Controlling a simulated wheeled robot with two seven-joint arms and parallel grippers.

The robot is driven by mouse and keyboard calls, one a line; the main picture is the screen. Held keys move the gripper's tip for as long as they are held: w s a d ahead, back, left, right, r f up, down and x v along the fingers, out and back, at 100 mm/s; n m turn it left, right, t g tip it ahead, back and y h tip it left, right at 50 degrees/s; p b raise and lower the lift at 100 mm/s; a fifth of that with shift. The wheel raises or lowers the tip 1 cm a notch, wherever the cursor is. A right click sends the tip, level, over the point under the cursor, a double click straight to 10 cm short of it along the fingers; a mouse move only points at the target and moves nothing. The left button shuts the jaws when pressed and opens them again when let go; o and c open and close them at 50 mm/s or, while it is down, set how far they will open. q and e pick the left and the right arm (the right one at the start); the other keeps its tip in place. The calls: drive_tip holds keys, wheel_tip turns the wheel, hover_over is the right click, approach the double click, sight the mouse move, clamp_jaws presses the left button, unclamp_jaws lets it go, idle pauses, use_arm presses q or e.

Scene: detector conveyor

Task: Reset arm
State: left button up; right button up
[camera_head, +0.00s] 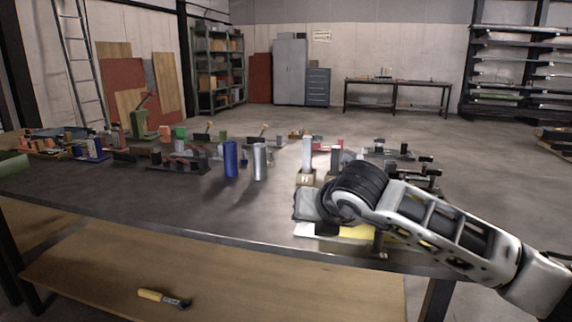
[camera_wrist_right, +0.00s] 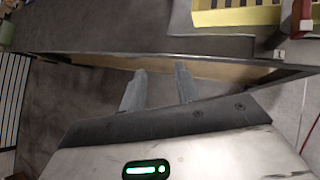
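My right arm comes in from the right in the head view and reaches over the right end of the dark workbench (camera_head: 110,205). Its dark wrist joints cover part of the items there, and its fingers cannot be made out in that view. In the right wrist view my right gripper (camera_wrist_right: 160,88) has its two grey fingers apart with nothing between them. The fingers show against the bench's front edge and the floor. My left arm and gripper are not in view.
A blue cylinder (camera_head: 230,160) and a silver cylinder (camera_head: 259,162) stand mid-bench. A white cylinder (camera_head: 307,154) stands on a small numbered block (camera_head: 305,177). A yellow piece (camera_head: 355,231) lies under my arm. A hammer (camera_head: 163,298) lies on the lower shelf (camera_head: 230,285). The bench's front left is clear.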

drive_tip(key=s+a+f+n+g+y, duration=0.1)
drive_tip(key=s+a+f+g+y, duration=0.2)
drive_tip(key=s+a+f+y, duration=0.25)
drive_tip(key=s+a+r+m+y+p, duration=0.1)
drive_tip(key=s+a+r+m+y, duration=0.1)
drive_tip(key=s+a+m+y, duration=0.4)
drive_tip(key=s+a+r+m+y, duration=0.1)
drive_tip(key=s+r+y, duration=0.1)
drive_tip(key=s+y, duration=0.4)
drive_tip(key=d+f+m+t+h, duration=0.5)
drive_tip(key=d+m+h, duration=0.2)
drive_tip(key=m, duration=0.4)
drive_tip(key=d+f+m+t+h, duration=0.55)
drive_tip(key=d+m, duration=0.25)
drive_tip(key=m, duration=0.3)
drive_tip(key=s+d+f+m+g+h+p, duration=0.1)
drive_tip(key=s+d+f+m+g+h, duration=0.3)
drive_tip(key=s+f, duration=0.8)
drive_tip(key=shift+s+d+f+m+g, duration=0.2)
drive_tip(key=shift+d+f+m+g, duration=0.55)
drive_tip(key=shift+d+m+g, duration=0.3)
